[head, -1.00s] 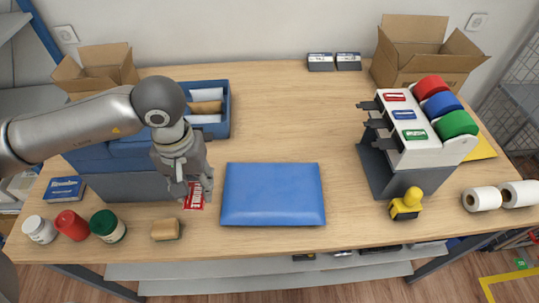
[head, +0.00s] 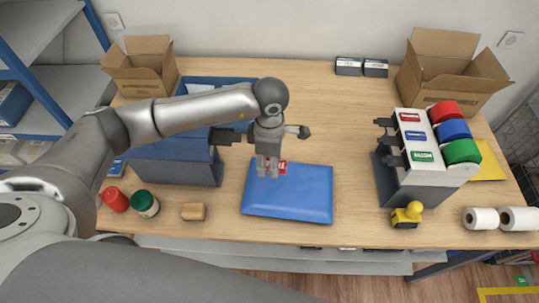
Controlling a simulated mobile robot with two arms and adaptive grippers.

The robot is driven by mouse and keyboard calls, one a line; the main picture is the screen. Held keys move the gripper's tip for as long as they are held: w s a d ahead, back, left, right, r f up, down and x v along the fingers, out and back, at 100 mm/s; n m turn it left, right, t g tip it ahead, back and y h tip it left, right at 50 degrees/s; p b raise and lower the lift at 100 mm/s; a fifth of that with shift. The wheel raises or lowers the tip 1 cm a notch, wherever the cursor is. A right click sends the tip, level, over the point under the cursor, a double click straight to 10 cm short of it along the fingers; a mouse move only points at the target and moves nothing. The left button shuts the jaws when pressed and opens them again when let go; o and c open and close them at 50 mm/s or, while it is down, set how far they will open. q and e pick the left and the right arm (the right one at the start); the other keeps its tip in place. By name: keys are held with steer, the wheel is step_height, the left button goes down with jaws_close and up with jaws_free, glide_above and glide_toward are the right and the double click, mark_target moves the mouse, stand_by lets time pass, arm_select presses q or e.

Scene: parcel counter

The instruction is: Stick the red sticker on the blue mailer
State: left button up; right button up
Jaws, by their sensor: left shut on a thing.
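The blue mailer (head: 288,198) lies flat on the table in the middle of the head view. My left gripper (head: 267,172) is over its upper left part, pointing down. It is shut on the red sticker (head: 282,167), which shows partly behind the fingers at the mailer's far edge. I cannot tell whether the sticker touches the mailer. My right gripper is not in view.
A label dispenser (head: 410,165) with red, blue and green rolls stands to the right, a yellow-handled stamp (head: 407,214) in front of it.

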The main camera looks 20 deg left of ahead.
mark_target(269, 184)
arm_select(q)
steer(key=shift+f+b, duration=0.45)
steer(key=shift+f, duration=0.55)
step_height(269, 184, down, 6)
steer(key=b, duration=0.3)
steer(key=shift+b, duration=0.3)
steer(key=shift+f+b, duration=0.5)
steer(key=shift+f, duration=0.05)
steer(key=o, duration=0.7)
steer(key=shift+o, duration=0.2)
steer(key=shift+r, duration=0.15)
